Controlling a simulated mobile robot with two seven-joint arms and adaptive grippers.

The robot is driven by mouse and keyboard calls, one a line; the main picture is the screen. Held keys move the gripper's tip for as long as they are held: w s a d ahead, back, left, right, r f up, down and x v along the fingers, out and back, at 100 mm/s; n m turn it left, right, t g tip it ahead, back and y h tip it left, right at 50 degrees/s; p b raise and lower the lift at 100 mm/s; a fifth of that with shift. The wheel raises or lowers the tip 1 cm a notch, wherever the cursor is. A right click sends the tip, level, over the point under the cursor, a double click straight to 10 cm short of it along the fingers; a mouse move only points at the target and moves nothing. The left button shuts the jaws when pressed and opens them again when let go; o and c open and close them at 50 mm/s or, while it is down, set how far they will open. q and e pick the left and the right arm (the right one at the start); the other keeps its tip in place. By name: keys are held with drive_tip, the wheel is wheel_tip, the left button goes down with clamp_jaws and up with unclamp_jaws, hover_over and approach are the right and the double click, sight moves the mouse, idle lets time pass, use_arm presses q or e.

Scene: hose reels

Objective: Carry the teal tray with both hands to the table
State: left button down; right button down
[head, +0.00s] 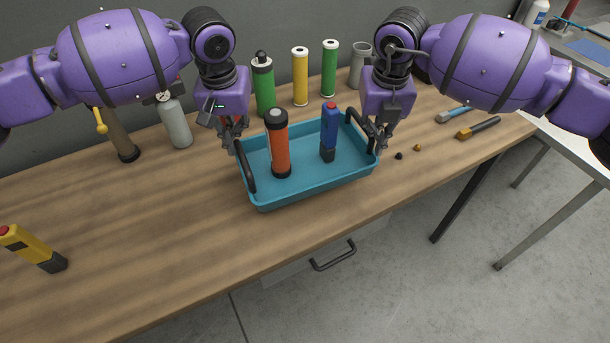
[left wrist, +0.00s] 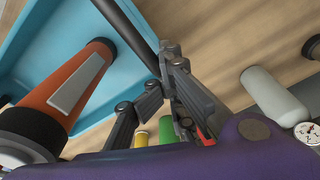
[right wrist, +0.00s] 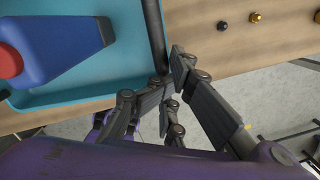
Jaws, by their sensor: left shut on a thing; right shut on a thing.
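The teal tray (head: 320,187) is at the workbench's middle, roughly level; I cannot tell whether it touches the wood. It holds an orange cylinder with black ends (head: 279,145) and a blue block-shaped object with a red top (head: 329,132), both upright. My left gripper (head: 236,147) is shut on the tray's dark left handle (head: 247,172); this grip also shows in the left wrist view (left wrist: 168,68). My right gripper (head: 376,140) is shut on the dark right handle (head: 357,127), also seen in the right wrist view (right wrist: 172,72).
The wooden workbench (head: 160,240) has bottles and cylinders, including a yellow one (head: 300,78), behind the tray. A yellow tool (head: 32,248) lies at the left. Two handled tools (head: 478,128) and small balls (head: 417,148) lie right. A light table (head: 575,150) stands beyond the right end.

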use_arm(q)
drive_tip(key=shift+s+d+r, duration=0.15)
drive_tip(key=shift+d+r, duration=0.2)
use_arm(e)
drive_tip(key=shift+s+a+r, duration=0.2)
drive_tip(key=shift+a+r, duration=0.15)
drive_tip(key=shift+a, duration=0.05)
